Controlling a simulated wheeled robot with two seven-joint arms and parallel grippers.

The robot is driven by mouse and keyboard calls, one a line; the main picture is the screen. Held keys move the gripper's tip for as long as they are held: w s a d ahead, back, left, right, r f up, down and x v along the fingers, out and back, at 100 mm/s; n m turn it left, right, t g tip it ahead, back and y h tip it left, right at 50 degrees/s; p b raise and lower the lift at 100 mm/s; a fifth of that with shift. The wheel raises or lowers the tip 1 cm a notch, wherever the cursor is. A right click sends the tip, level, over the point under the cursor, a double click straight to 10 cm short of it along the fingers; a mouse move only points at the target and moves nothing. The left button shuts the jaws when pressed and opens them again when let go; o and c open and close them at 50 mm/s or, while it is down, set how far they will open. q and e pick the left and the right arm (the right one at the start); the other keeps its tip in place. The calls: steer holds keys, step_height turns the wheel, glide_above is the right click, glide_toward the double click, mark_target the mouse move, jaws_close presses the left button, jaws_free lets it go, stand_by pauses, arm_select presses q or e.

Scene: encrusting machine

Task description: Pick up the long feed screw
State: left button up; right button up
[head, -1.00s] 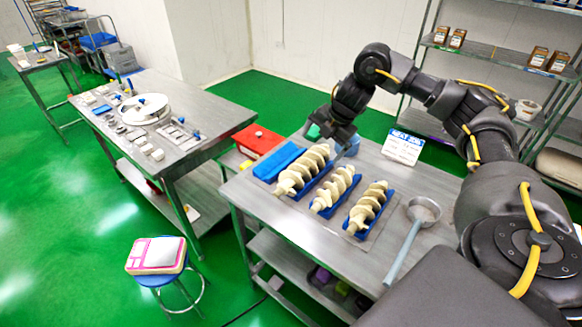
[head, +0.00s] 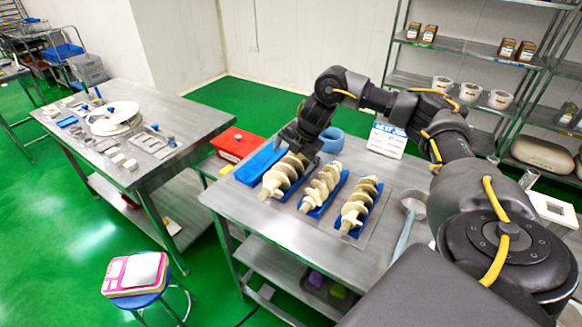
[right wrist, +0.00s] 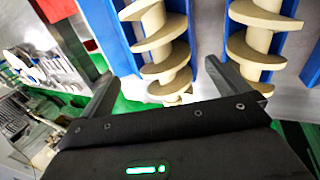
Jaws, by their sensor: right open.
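Three cream feed screws lie side by side in blue cradles on the steel table (head: 243,210). The left one (head: 283,178) looks the longest and thickest; the middle (head: 322,188) and right (head: 358,205) ones look shorter. My right gripper (head: 298,143) is at the far end of the left screw, pointing down. In the right wrist view, my right gripper (right wrist: 160,75) is open, with one screw (right wrist: 160,45) appearing between its fingers and another screw (right wrist: 262,35) to the right. Whether the fingers touch a screw cannot be told. My left gripper is not in view.
An empty-looking blue cradle (head: 258,162) lies left of the screws, with a red box (head: 236,144) beyond. A ladle (head: 411,207) lies to the right. A blue pot (head: 331,140) and a sign (head: 387,140) stand behind. A second table (head: 150,175) is left.

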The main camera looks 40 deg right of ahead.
mark_target(291, 163)
steer(key=shift+w+f, duration=0.15)
steer(key=shift+f, duration=0.25)
steer(key=shift+f+p, duration=0.35)
steer(key=x, duration=0.2)
steer(key=p+x, duration=0.1)
steer(key=x, duration=0.1)
steer(key=shift+w+d+f, duration=0.1)
steer(key=shift+d+f, duration=0.1)
steer(key=shift+f, duration=0.05)
steer(key=shift+r, duration=0.1)
steer(key=c, duration=1.3)
steer(key=shift+c, duration=0.2)
steer(key=shift+r, duration=0.1)
